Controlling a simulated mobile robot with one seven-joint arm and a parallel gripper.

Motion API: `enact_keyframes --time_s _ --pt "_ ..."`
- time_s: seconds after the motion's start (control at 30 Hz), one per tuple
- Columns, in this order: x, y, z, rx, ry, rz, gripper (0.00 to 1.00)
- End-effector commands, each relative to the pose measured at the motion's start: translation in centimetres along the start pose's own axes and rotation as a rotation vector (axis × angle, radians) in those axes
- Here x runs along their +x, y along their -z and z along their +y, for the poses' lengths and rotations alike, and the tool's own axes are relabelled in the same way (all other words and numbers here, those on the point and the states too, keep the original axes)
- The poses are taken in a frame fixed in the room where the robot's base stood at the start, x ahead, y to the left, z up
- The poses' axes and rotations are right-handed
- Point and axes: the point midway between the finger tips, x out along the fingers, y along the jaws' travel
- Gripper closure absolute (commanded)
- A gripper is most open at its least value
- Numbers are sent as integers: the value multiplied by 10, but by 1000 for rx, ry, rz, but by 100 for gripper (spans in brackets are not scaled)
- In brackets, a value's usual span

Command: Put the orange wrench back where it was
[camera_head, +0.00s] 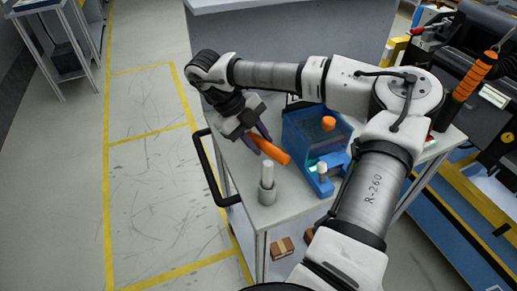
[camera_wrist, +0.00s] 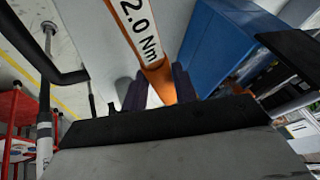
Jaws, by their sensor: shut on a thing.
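The orange wrench (camera_head: 274,153) is held in the air above the grey cart top, left of the blue bin. My gripper (camera_head: 259,139) is shut on it, and its orange end sticks out toward the lower right. In the wrist view the wrench (camera_wrist: 158,72) runs up from between the dark fingers of my gripper (camera_wrist: 160,90). Its white label reads "2.0 Nm". The gripped part is partly hidden by the fingers.
The blue bin (camera_head: 300,137) stands on the cart (camera_head: 292,208), with an orange round-topped thing (camera_head: 328,123) at it. A grey holder with a white cylinder (camera_head: 267,184) stands at the front. A black handle (camera_head: 207,180) lines the cart's left side. An orange-and-black handled tool (camera_head: 467,77) is at right.

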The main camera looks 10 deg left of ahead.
Motion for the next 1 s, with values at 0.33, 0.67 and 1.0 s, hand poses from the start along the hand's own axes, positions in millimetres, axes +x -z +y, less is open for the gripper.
enact_keyframes --time_s 0.33,0.67,1.0 --pt "34 -17 13 -1 1 0 100" --pt "38 -19 14 0 1 0 100" --pt "36 -18 14 -1 0 0 50"
